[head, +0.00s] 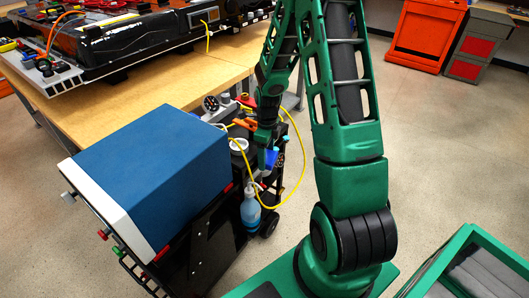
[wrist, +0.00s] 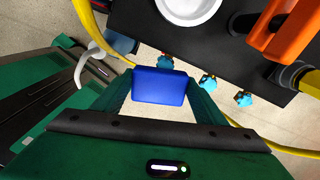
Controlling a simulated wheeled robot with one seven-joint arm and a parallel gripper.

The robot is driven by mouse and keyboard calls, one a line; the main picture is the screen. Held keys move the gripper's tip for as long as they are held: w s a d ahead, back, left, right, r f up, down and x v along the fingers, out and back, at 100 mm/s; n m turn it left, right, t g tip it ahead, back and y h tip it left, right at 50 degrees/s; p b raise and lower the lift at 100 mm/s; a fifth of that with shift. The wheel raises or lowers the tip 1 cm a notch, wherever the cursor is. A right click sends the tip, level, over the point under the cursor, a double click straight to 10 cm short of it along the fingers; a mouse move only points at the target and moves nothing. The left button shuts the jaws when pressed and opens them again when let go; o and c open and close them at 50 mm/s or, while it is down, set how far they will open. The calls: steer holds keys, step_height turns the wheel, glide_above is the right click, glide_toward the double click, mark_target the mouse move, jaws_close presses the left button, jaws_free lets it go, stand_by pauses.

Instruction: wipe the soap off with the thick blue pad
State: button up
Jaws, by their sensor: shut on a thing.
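My gripper (wrist: 160,95) is shut on the thick blue pad (wrist: 159,87), which sits between the two green fingers in the wrist view. In the head view the pad (head: 271,158) shows as a small blue patch at the end of my gripper (head: 266,150), beside the black cart's right end. In the wrist view the pad is beside the edge of the black cart top (wrist: 215,40); I cannot tell its height or whether it touches anything. I cannot make out any soap in either view.
A white round dish (wrist: 190,8) and an orange-handled item (wrist: 285,28) are on the cart top. A yellow cable (head: 291,190) loops around the cart's end. A bottle of blue liquid (head: 250,212) hangs at its side. A large blue-topped box (head: 152,165) stands left.

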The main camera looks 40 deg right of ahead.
steer(key=shift+f, duration=0.3)
steer(key=shift+s+f, duration=0.1)
steer(key=shift+f, duration=0.15)
stand_by(0.4)
steer(key=shift+w, duration=0.2)
stand_by(0.4)
steer(key=shift+s+d+f, duration=0.15)
steer(key=shift+s+d, duration=0.1)
steer(key=shift+s, duration=0.6)
steer(key=shift+o, duration=0.2)
steer(key=shift+w+a, duration=0.2)
steer(key=shift+w, duration=0.3)
steer(key=shift+w+a, duration=0.1)
steer(key=shift+w, duration=0.15)
steer(key=shift+c, duration=0.2)
steer(key=shift+s+d, duration=0.3)
steer(key=shift+s, duration=0.4)
steer(key=shift+s+d+r, duration=0.1)
steer(key=shift+r, duration=0.1)
stand_by(0.4)
